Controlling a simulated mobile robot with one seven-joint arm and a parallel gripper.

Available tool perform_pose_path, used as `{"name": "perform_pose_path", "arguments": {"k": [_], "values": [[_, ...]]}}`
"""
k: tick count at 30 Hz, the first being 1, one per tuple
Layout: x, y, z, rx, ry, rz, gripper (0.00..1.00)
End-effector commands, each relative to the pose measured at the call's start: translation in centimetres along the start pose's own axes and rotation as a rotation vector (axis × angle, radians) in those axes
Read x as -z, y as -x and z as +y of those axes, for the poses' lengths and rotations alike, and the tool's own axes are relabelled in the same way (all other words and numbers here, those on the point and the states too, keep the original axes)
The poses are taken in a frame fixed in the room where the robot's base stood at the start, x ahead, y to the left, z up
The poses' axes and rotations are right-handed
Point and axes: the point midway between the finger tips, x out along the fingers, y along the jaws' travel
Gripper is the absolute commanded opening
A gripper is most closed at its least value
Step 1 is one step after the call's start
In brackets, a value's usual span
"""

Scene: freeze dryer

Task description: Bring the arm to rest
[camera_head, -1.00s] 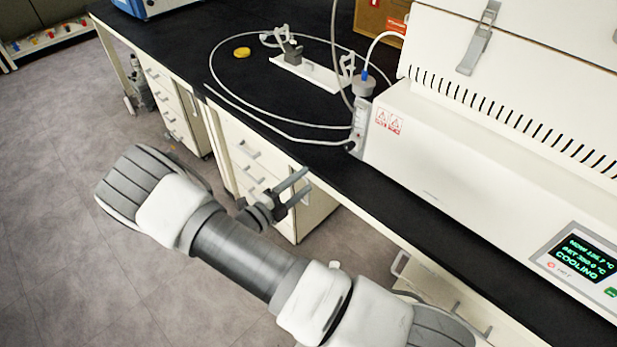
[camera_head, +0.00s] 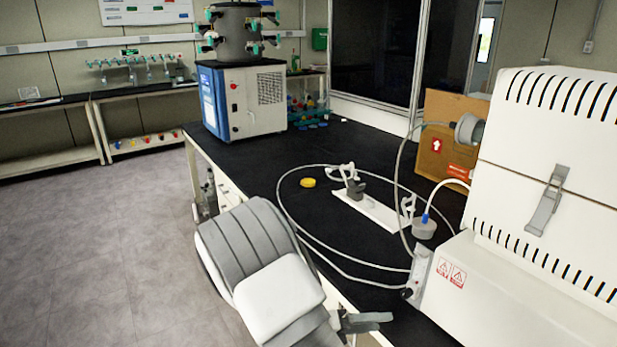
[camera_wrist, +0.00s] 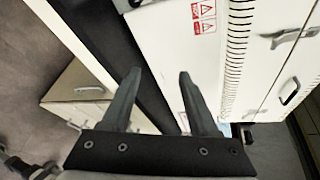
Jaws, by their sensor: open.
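My arm (camera_head: 262,262) shows in the head view at the lower middle, folded in front of the bench edge. My gripper (camera_head: 365,322) is partly in view at the bottom, beside the bench's front edge. In the wrist view my gripper (camera_wrist: 155,85) has its two fingers spread apart, with nothing between them. Beyond the fingers are the dark bench top (camera_wrist: 105,35) and the white furnace-like machine (camera_wrist: 190,65). Part of the gripper is hidden behind my arm or cut off by the head view's lower edge.
The black bench (camera_head: 258,160) holds a blue-and-white freeze dryer (camera_head: 240,105), a yellow disc (camera_head: 307,183), a white holder (camera_head: 375,208), looped tubing and a cardboard box (camera_head: 447,150). The white machine (camera_head: 500,280) stands at right. Open floor (camera_head: 100,240) lies at left.

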Motion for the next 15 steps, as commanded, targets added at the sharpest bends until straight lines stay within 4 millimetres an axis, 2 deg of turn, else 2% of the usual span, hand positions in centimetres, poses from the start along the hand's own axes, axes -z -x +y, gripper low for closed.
{"name": "perform_pose_path", "arguments": {"k": [3,15], "values": [[0.6,-0.1,-2.5,-0.057,-0.193,0.112,0.61],[3.5,0.7,-9.3,-0.171,-0.828,0.484,0.61]]}}
